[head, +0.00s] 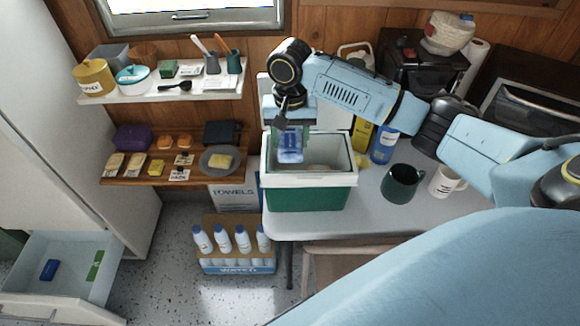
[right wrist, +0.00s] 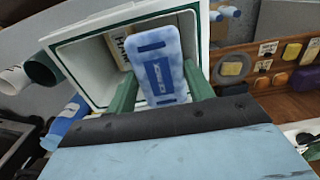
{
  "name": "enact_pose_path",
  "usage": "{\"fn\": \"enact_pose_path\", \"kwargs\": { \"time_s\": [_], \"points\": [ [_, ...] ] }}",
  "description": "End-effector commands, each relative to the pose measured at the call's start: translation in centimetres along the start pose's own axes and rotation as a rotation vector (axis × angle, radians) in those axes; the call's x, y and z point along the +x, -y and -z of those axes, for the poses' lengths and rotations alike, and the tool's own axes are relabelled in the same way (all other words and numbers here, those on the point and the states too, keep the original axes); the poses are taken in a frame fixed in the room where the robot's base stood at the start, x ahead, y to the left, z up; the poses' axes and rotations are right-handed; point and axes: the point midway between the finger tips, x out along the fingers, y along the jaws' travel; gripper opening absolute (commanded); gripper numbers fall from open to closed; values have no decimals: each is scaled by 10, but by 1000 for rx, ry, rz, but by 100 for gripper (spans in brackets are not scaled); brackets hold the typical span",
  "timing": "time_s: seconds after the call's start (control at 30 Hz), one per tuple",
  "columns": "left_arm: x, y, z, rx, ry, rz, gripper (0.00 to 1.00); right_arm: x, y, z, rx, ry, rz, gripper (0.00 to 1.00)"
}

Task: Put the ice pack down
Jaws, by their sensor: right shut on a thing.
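The ice pack (head: 290,146) is a blue, frosted slab with a darker label. My right gripper (head: 290,130) is shut on it and holds it upright over the open mouth of a green and white cool box (head: 308,196) on the table. In the right wrist view the ice pack (right wrist: 158,68) sits between the two green fingers, with the white rim of the cool box (right wrist: 75,33) behind it. Something pale lies inside the box, partly hidden. My left gripper is not in view.
A dark green mug (head: 402,184), a white mug (head: 446,182) and a blue bottle (head: 384,146) stand right of the box on the grey table (head: 370,205). Shelves with small items hang left. An open drawer (head: 68,268) and a crate of water bottles (head: 236,264) are below.

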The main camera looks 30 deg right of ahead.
Motion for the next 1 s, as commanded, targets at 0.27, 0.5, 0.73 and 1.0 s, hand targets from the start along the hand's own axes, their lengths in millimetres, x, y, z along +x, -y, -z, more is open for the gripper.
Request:
{"fn": "enact_pose_path", "kwargs": {
  "time_s": [0.27, 0.5, 0.73, 1.0],
  "points": [
    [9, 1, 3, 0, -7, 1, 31, 52, 0, 0, -1, 1, 1, 22],
    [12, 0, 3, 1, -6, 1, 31, 72, 0, -1, -1, 2, 0, 22],
    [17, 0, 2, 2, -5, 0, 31, 99, 0, 0, -2, -1, 1, 22],
    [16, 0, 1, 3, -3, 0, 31, 99, 0, 0, -2, 0, 1, 22]
  ]
}}
